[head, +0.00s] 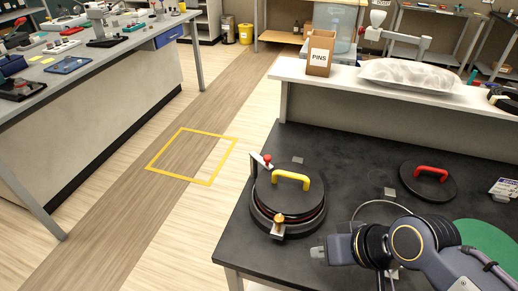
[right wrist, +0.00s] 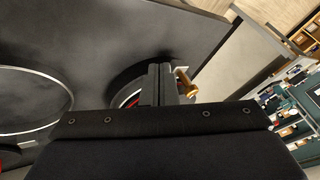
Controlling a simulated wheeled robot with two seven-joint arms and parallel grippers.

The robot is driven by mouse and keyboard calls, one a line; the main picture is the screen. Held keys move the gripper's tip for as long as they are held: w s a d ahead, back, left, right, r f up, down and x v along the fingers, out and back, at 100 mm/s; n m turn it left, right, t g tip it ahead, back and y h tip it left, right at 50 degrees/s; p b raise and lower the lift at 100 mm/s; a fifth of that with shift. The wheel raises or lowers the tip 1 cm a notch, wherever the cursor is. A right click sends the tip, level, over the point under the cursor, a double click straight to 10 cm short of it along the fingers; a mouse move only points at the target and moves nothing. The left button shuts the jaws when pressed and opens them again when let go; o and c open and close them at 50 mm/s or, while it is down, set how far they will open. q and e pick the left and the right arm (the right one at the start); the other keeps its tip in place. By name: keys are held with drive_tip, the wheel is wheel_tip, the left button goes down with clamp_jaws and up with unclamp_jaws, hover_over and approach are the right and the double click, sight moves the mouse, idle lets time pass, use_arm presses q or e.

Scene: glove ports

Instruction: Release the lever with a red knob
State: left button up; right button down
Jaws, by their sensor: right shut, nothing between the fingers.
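The lever with the red knob (head: 266,159) stands at the upper left rim of a round black port (head: 290,200) with a yellow handle (head: 291,178). A second clamp with a brass-coloured knob (head: 278,220) sits at the port's front rim. My right gripper (head: 319,253) is shut and empty, in front and to the right of that clamp, apart from the red knob. In the right wrist view its fingers (right wrist: 158,84) show next to a brass knob (right wrist: 185,82); the red knob cannot be made out there. My left gripper is not in view.
The dark bench (head: 343,149) also holds a round black lid with a red handle (head: 430,172) and a green disc (head: 487,243). A raised shelf behind carries a PINS box (head: 320,53) and a white bag (head: 411,75). Bare bench lies between port and lid.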

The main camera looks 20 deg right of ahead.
drive_tip(key=shift+r, duration=0.1)
drive_tip(key=w+a+r+g+h, duration=0.1)
drive_tip(key=w+r, duration=0.1)
drive_tip(key=w, duration=0.3)
drive_tip(key=w+r+g+h, duration=0.1)
drive_tip(key=w+r, duration=0.1)
drive_tip(key=w, duration=0.3)
drive_tip(key=w+a+r+n+g+h, duration=0.1)
drive_tip(key=w+r+h, duration=0.1)
drive_tip(key=w, duration=0.3)
drive_tip(key=shift+w+a+r, duration=0.35)
drive_tip(key=shift+w+r, duration=0.05)
drive_tip(key=shift+r, duration=0.1)
drive_tip(key=w+a+r+m+t+h, duration=0.1)
drive_tip(key=w+a+r+h, duration=0.4)
drive_tip(key=w+a, duration=0.3)
drive_tip(key=a, duration=0.3)
drive_tip(key=shift+a, duration=0.35)
drive_tip(key=shift+f, duration=0.1)
